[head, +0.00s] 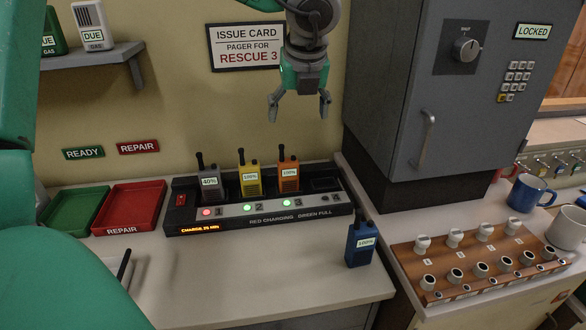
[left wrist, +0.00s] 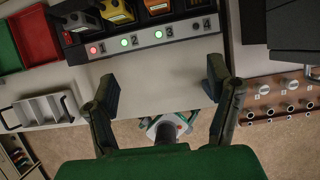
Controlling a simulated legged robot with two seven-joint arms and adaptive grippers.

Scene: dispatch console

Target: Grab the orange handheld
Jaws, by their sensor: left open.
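The orange handheld (head: 289,178) stands upright in slot 3 of the charging dock (head: 258,221), with a 100% label and a green light in front. In the left wrist view only the lower part of the orange handheld (left wrist: 158,7) shows at the top edge. My left gripper (head: 298,106) is open and empty, pointing down, and appears above the dock, clear of the handheld. Its two spread fingers (left wrist: 163,88) show in the left wrist view with bare counter between them. My right gripper is not in view.
A yellow handheld (head: 250,181) and a grey one (head: 209,183) stand in the dock; slot 4 is empty. A blue handheld (head: 360,244) stands on the counter in front. A grey cabinet (head: 396,100) rises at right. Red tray (head: 155,188) and green tray (head: 55,222) lie left.

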